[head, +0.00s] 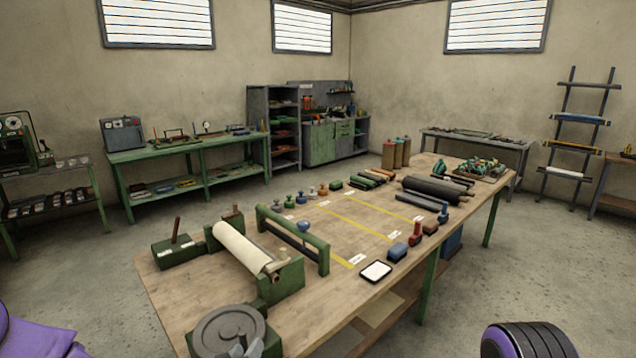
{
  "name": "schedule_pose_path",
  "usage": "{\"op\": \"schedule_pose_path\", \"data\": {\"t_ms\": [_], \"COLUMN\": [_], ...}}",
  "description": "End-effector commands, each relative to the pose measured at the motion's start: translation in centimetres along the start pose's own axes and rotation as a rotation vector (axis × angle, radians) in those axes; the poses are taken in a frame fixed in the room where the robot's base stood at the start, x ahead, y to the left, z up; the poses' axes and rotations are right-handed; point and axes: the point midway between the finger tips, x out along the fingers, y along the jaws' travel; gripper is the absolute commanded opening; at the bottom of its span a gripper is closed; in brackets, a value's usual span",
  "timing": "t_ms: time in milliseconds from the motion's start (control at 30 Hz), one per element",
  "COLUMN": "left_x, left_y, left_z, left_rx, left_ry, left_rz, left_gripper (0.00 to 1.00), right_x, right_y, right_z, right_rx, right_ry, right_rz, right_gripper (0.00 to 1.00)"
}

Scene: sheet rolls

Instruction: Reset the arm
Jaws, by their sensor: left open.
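Most of the left arm is below the picture, with a purple part of mine at the lower left. My right gripper is not in view.
A white roll (242,248) lies in a green stand (283,280). Beyond it are a green frame (320,255), a white-topped pad (376,272), several stamps and a dark roller (432,190). Yellow strips cross the table's middle, which has bare patches. Open floor surrounds the table.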

Motion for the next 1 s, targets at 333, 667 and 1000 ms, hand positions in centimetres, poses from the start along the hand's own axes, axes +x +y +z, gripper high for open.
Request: {"op": "schedule_pose_path", "data": {"t_ms": [333, 667, 1000], "left_x": [-7.6, -23.6, -25.8], "left_y": [-10.7, -25.0, -26.4], "left_z": [17.5, 31.4, 33.2], "left_rx": [-0.239, -0.119, -0.052], "left_ry": [-0.353, -0.645, -0.706], "left_rz": [-0.347, -0.832, -0.85], "left_gripper": [0.46, 0.46, 0.46], "right_x": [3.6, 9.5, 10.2], "right_y": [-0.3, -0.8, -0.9], "right_z": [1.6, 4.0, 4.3], "right_rx": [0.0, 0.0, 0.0], "right_ry": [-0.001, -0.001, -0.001], "right_rz": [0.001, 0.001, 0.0], "right_gripper": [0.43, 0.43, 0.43]}}
